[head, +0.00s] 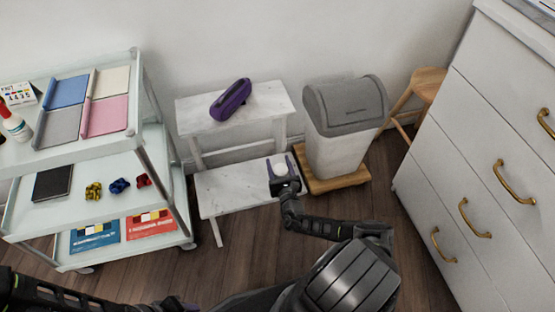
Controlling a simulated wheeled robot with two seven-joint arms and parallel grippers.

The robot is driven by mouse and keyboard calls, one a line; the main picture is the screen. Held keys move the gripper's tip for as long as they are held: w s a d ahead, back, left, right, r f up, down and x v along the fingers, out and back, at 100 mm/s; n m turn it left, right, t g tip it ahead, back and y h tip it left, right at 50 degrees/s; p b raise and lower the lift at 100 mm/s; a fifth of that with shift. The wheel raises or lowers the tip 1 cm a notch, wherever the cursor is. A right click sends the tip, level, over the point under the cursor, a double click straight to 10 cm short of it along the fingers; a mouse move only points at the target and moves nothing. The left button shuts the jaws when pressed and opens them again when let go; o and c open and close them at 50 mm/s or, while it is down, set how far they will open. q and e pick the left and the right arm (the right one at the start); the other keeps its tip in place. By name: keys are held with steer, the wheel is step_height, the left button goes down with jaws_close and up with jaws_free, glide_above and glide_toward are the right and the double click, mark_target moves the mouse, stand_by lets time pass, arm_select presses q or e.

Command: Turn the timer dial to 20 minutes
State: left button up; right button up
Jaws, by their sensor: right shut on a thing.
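A small round white piece, which looks like the timer dial (279,168), shows over the lower marble shelf of the small white two-level stand. My right gripper (281,163) reaches it from the front, with one finger on each side, and is shut on it. The dial's markings and pointer are too small to read, so its setting cannot be told. The gripper's dark wrist hides the near side of the dial and whatever is below it. Part of my left arm shows along the bottom left edge, but its gripper is not visible.
The marble stand (215,193) has a purple oblong case (231,99) on its top. A grey-lidded bin (345,105) stands close on the right, before a wooden stool (428,84). A shelf cart (95,150) is at left, white drawers (470,170) at right. Floor between is clear.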

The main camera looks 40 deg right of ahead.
steer(key=shift+d+m+h, duration=0.1)
steer(key=shift+m+h, duration=0.2)
steer(key=shift+h, duration=0.1)
steer(key=o, duration=1.4)
steer(key=shift+s, duration=0.15)
steer(key=shift+s+a+r+p, duration=0.1)
steer(key=shift+s+a+p, duration=0.15)
steer(key=shift+s+p, duration=0.1)
steer(key=p+v, duration=0.1)
steer(key=v, duration=0.5)
steer(key=shift+p, duration=0.4)
steer(key=shift+s+a, duration=0.2)
steer(key=shift+s, duration=0.1)
